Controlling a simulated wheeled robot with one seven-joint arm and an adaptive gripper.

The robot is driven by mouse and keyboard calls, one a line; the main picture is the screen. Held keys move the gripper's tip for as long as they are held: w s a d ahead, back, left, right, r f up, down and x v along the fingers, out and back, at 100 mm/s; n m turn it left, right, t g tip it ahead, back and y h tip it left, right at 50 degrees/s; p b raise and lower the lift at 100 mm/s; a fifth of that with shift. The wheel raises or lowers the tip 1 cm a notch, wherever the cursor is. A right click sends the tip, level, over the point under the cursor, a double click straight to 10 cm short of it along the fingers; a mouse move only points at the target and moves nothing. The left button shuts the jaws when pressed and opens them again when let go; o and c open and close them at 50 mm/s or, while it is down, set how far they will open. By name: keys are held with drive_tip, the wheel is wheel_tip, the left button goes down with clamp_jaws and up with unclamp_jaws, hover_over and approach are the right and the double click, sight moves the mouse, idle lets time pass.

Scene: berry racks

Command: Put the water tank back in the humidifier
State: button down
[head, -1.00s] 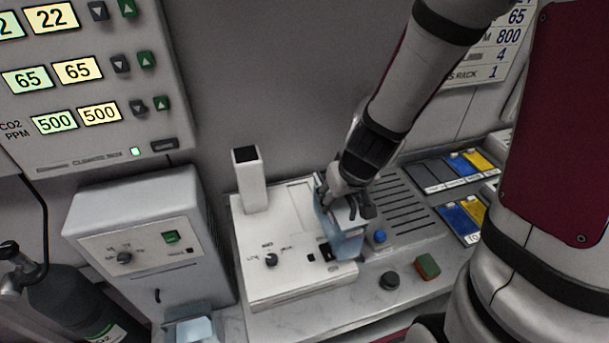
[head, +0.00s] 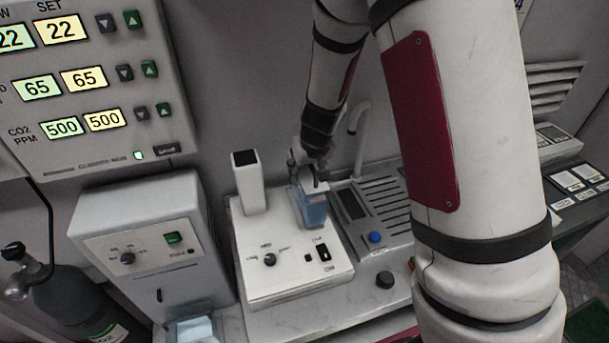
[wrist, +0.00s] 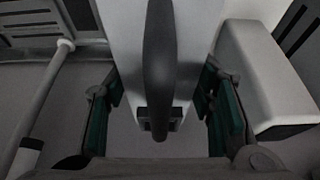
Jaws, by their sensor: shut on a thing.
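The humidifier (head: 290,282) is the low white box with a dial and a black switch on its front, in the middle of the head view. The water tank (head: 313,212) is a translucent blue block, upright over the right rear part of the humidifier's top. I cannot tell whether its base is seated. My gripper (head: 311,176) is at the tank's top, shut on it. In the wrist view, a dark bar (wrist: 158,70), probably the tank's handle, runs between my gripper's green-padded fingers (wrist: 163,112). The finger contact is not clear there.
A white chimney (head: 249,183) rises at the humidifier's left rear. A grey vented unit (head: 385,215) with a blue knob stands close on its right. A white cabinet (head: 140,245) and a dark gas cylinder (head: 75,305) are at left. A pale pipe (head: 358,130) stands behind.

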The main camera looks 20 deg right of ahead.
drive_tip(key=shift+w+a+f, duration=0.1)
drive_tip(key=shift+w+a, duration=0.1)
drive_tip(key=shift+w, duration=0.8)
drive_tip(key=shift+f, duration=1.8)
drive_tip(key=c, duration=0.7)
unclamp_jaws()
drive_tip(key=shift+f, duration=0.1)
drive_tip(key=shift+c, duration=0.2)
